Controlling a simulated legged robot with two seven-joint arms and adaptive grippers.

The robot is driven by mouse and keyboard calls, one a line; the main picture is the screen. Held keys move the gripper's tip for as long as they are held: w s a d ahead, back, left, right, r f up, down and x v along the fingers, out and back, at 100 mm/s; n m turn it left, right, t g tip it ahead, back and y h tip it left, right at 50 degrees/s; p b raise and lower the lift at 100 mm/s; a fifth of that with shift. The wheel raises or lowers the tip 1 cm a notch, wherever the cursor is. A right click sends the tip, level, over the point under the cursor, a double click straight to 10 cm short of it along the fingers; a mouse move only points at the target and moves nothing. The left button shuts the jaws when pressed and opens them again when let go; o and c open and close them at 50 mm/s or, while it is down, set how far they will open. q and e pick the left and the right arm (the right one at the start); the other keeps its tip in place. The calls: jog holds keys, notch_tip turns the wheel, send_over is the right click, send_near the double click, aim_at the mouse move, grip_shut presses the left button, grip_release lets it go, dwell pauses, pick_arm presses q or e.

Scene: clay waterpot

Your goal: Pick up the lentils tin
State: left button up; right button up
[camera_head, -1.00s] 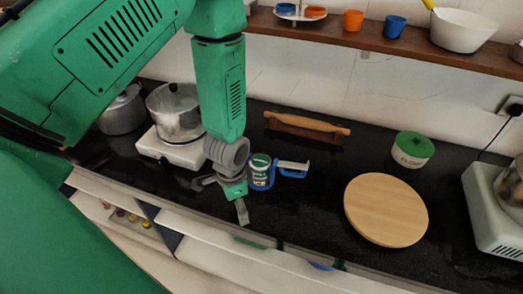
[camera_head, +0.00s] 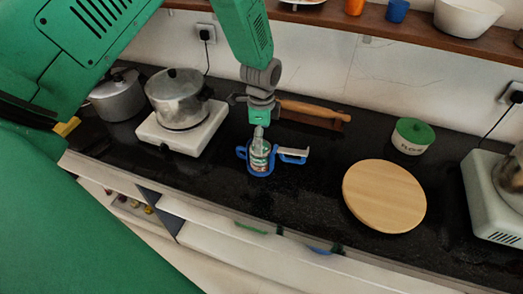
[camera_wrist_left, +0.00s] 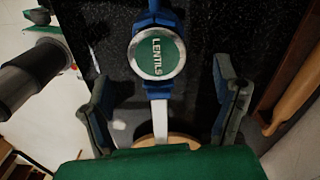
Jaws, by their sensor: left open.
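The lentils tin (camera_head: 259,158) stands on the black counter, within a blue holder (camera_head: 293,154) with a side handle. In the left wrist view its round green lid (camera_wrist_left: 158,52) reads LENTILS. My left gripper (camera_head: 259,134) points down over the tin in the head view and hides part of its top. In the left wrist view my left gripper (camera_wrist_left: 166,105) is open, its two fingers apart, with nothing held between them. The lid appears beyond the fingertips, roughly centred between them. My right gripper is not in view.
A rolling pin (camera_head: 313,110) lies on its board just behind the tin. A pot (camera_head: 178,98) stands on a white stove (camera_head: 181,137) at left. A round wooden board (camera_head: 384,196) and a green-lidded jar (camera_head: 412,136) stand at right.

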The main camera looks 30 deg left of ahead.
pick_arm(q)
jog(key=shift+s+f, duration=0.15)
jog(key=shift+f, duration=0.4)
notch_tip(320, 180, down, 5)
jog(key=shift+a+r+p, duration=0.15)
jog(key=shift+r+p, duration=0.05)
jog(key=shift+p, duration=0.45)
jog(key=shift+c, duration=0.3)
jog(key=shift+r, duration=0.1)
jog(key=c, duration=1.4)
jog(key=shift+c, duration=0.2)
